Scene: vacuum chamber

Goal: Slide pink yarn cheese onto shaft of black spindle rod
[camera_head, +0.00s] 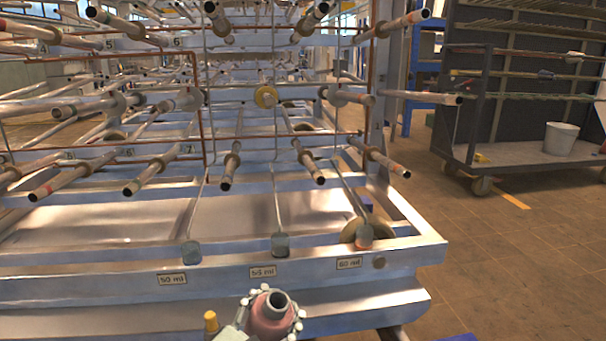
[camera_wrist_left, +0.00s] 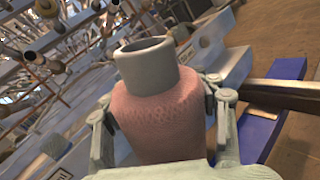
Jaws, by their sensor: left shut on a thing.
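The pink yarn cheese (camera_head: 266,320), with a grey tube core, is at the bottom middle of the head view, in front of the frame. My left gripper (camera_head: 272,309) is shut on it, with fingers on both sides. The left wrist view shows the cheese (camera_wrist_left: 158,118) close up, its grey core (camera_wrist_left: 147,66) sticking out, open end visible. The cheese is apart from all rods. Several spindle rods (camera_head: 310,166) with dark ends point out of the frame; I cannot tell which is the black one. My right gripper is not in view.
The creel frame (camera_head: 330,281) has a front beam with labels and several grey weights (camera_head: 280,244) on thin wires. A trolley (camera_head: 520,155) with a white bucket (camera_head: 560,138) stands right. Floor at right is clear.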

